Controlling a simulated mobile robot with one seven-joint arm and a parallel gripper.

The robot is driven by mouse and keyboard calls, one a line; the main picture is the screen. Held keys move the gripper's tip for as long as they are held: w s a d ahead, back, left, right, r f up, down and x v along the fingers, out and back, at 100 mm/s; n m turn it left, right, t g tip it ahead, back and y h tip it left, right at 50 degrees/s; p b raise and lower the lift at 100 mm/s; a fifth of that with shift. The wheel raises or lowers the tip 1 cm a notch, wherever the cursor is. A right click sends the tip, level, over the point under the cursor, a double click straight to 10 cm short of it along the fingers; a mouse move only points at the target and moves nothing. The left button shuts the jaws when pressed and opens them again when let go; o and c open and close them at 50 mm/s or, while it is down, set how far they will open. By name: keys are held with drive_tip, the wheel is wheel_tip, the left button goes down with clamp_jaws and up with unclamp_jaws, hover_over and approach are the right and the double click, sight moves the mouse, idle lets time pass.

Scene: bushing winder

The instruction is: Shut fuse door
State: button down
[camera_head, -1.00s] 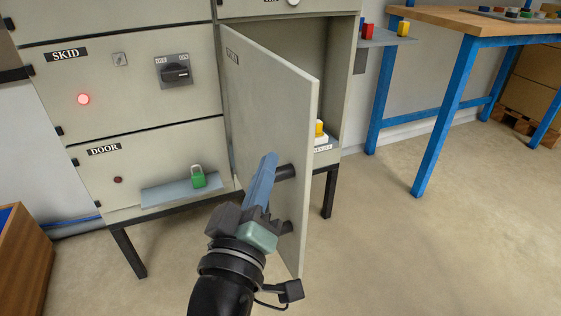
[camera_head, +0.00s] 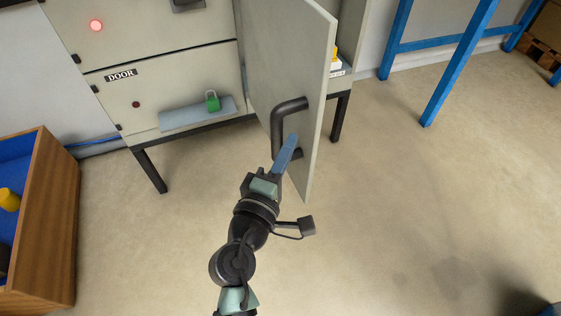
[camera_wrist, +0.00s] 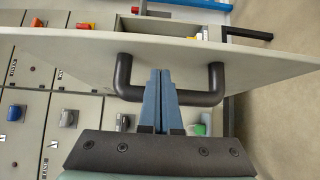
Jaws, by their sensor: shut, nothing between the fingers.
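The fuse door (camera_head: 290,60) is a grey panel that stands wide open from the cabinet, its free edge toward me. A dark U-shaped handle (camera_head: 277,125) is on its outer face; the handle also shows in the wrist view (camera_wrist: 124,75). My gripper (camera_head: 292,142) is shut, with its blue fingers close together at the lower part of the handle. In the wrist view the fingertips (camera_wrist: 160,75) lie across the handle's bar, between its two posts, close to the door face. I cannot tell whether they touch it.
A wooden box (camera_head: 50,220) stands at the left. Blue table legs (camera_head: 460,65) are at the right. The floor between is clear.

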sight(303, 121)
drive_tip(key=x, duration=0.3)
drive_tip(key=shift+w, duration=0.15)
drive_tip(key=shift+d, duration=0.15)
